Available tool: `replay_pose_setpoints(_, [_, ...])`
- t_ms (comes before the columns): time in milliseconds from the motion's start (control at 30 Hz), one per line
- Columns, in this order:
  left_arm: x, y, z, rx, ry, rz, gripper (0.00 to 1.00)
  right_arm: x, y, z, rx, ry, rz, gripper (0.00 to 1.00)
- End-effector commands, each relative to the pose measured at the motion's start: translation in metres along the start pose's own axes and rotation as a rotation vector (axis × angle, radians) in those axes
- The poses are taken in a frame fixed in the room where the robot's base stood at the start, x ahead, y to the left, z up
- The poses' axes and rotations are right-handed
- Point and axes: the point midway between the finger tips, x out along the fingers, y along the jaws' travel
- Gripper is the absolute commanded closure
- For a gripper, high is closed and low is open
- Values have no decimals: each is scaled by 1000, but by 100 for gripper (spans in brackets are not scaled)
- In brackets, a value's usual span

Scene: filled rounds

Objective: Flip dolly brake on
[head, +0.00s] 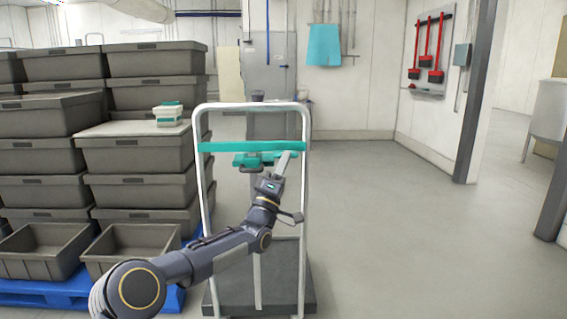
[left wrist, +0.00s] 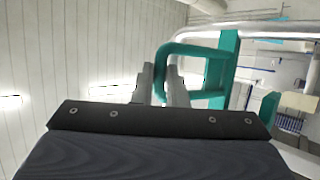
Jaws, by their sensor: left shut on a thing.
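The dolly (head: 302,200) stands upright in front of me in the head view, with a white tube frame and a dark grey base. A teal crossbar (head: 225,147) spans its frame. Just below the bar is a teal brake handle (head: 243,159). My left gripper (head: 272,167) reaches up to it, fingers at its right part. In the left wrist view the handle is a teal loop (left wrist: 190,48) on a teal upright. The grey fingers of the gripper (left wrist: 161,85) are shut on the loop's near side. The gripped part is partly hidden by the fingers. My right gripper is not in view.
Stacked grey crates (head: 140,97) on a blue pallet (head: 45,291) stand close on the left. A small white and teal box (head: 168,117) sits on one lid. Red brushes (head: 437,60) hang on the wall. A dark post (head: 476,95) stands right. The floor right of the dolly is clear.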

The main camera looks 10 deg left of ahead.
Motion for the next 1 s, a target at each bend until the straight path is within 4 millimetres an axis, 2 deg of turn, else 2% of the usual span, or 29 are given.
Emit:
replay_pose_setpoints(33, [-6,-14,-2,0,-1,-34,100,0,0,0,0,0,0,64])
replay_pose_setpoints(67, [-6,-14,-2,0,-1,-34,86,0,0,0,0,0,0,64])
replay_pose_setpoints(233, [-5,-13,-1,0,-1,-33,66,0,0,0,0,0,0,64])
replay_pose_setpoints(833, [-3,-6,0,0,-2,-19,66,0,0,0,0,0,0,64])
replay_pose_setpoints(1000, [-19,-7,-1,0,-3,-21,66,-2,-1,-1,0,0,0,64])
